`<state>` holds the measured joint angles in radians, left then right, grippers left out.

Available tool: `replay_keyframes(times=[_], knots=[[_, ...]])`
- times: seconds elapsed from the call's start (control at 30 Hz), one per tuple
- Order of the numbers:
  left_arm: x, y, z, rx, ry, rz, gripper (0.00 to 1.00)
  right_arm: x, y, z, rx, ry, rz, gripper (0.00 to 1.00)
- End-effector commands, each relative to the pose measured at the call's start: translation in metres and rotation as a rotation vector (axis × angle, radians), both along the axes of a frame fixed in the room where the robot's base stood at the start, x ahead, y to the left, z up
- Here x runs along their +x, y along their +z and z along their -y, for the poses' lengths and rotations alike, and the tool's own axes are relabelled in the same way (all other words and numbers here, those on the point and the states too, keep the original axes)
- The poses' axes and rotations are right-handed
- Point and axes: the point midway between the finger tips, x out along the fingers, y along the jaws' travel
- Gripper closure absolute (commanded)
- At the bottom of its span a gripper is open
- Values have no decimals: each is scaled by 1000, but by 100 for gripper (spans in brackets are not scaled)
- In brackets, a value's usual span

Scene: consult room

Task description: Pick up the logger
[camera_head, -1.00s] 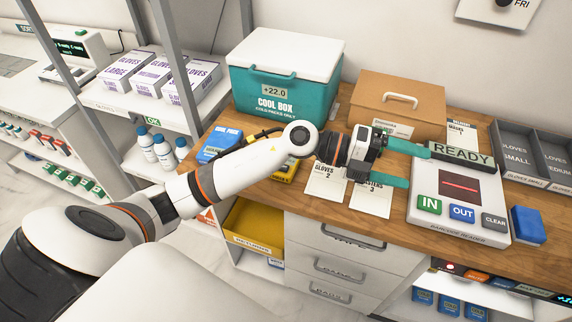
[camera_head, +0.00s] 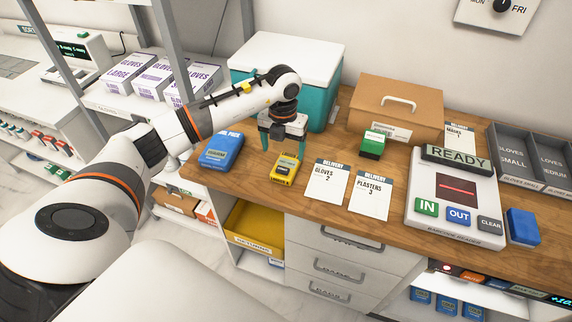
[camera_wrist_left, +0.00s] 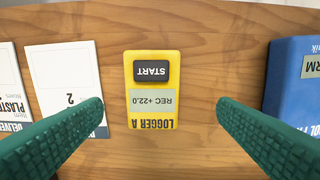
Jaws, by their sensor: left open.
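The logger (camera_head: 285,169) is a small yellow box lying on the wooden counter, in front of the teal cool box. In the left wrist view the logger (camera_wrist_left: 152,90) shows a dark START button, a display reading "REC +22.0" and the label LOGGER A. My left gripper (camera_head: 281,148) points down over the logger, with green fingers open and apart. In the left wrist view the open fingers (camera_wrist_left: 160,115) stand on either side of the logger, with gaps to both sides and nothing held. My right gripper is not in view.
A blue cool pack (camera_head: 222,150) lies left of the logger. Two delivery cards, gloves (camera_head: 326,178) and plasters (camera_head: 370,190), lie to its right. The cool box (camera_head: 318,105) stands behind.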

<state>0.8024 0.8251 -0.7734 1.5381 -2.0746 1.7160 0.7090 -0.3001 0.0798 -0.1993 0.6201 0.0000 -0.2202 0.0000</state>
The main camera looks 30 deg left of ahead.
Motion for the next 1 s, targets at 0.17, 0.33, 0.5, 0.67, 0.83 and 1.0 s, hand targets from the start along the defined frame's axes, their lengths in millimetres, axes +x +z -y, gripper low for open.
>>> replay_keyframes(times=[0.17,0.33,0.5,0.67,0.83,1.0], knots=[[0,-11,3,-3,-1,-2,18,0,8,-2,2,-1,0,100],[1,-35,10,-4,-2,-4,18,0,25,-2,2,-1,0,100],[2,-55,9,-3,-2,0,18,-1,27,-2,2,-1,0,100],[2,-58,8,-3,-3,2,18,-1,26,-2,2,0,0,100],[2,-57,8,-3,-2,2,31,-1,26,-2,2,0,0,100],[2,-57,8,-3,-2,2,59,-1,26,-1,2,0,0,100]])
